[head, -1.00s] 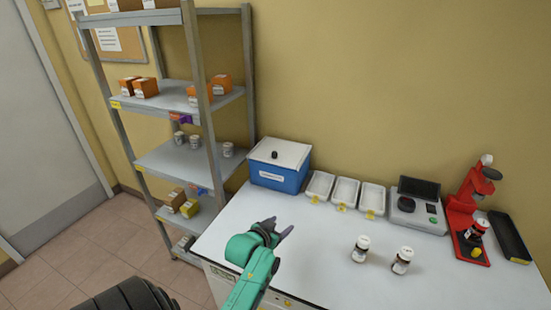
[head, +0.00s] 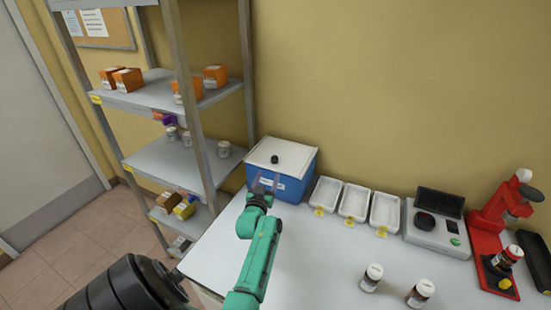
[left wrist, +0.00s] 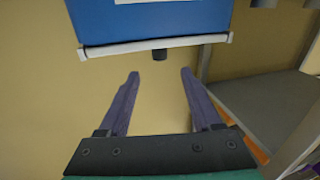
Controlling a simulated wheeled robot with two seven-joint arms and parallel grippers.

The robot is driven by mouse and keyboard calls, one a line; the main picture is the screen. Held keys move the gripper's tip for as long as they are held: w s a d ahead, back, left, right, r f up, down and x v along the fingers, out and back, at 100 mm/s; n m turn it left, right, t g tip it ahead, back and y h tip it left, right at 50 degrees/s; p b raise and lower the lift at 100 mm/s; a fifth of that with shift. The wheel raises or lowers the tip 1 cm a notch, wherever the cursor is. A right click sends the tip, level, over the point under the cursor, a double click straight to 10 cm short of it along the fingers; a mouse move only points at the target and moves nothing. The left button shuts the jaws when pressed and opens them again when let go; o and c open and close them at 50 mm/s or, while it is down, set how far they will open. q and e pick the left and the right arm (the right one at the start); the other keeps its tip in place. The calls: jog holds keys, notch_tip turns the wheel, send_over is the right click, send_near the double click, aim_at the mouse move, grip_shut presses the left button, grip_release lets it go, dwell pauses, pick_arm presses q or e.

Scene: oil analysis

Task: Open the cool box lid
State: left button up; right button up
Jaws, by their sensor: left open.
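The cool box (head: 297,188) is blue with a white lid (head: 295,153), and the lid is shut. A black knob (head: 274,159) stands on top of the lid. The box stands at the back left of the white table. My left gripper (head: 264,182) is open and empty, in front of the box in the head view. In the left wrist view the box looks upside down, with its lid (left wrist: 110,48) below the blue body (left wrist: 150,22). The knob (left wrist: 160,55) shows just beyond and between the open fingertips (left wrist: 160,73). My right gripper is out of view.
Several white trays (head: 354,203) stand right of the box, then a grey device (head: 432,228) and a red stand (head: 492,221). Two bottles (head: 372,277) are near the front. A metal shelf (head: 165,160) rises close on the left. The table's middle is clear.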

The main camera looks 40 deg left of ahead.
aim_at(273, 164)
pick_arm(q)
jog(key=b+x, duration=0.3)
jog(key=b, duration=0.1)
jog(key=shift+w+a+f, duration=0.1)
jog(key=shift+w+a, duration=0.1)
jog(key=shift+w, duration=0.15)
jog(key=b+x, duration=0.2)
jog(key=x, duration=0.1)
jog(key=shift+f, duration=0.25)
jog(key=x, duration=0.1)
jog(key=b+x, duration=0.1)
jog(key=shift+w+a+f, duration=0.15)
jog(key=shift+w+f, duration=0.05)
jog(key=shift+f, duration=0.1)
jog(key=shift+r+b+x, duration=0.25)
jog(key=shift+b+x, duration=0.65)
jog(key=shift+x, duration=0.25)
jog(key=shift+r, duration=0.3)
jog(key=shift+s+r, duration=0.1)
jog(key=shift+r, duration=0.1)
jog(key=shift+s, duration=0.1)
jog(key=c, duration=0.3)
jog(key=shift+f, duration=0.1)
jog(key=c, duration=0.5)
grip_shut()
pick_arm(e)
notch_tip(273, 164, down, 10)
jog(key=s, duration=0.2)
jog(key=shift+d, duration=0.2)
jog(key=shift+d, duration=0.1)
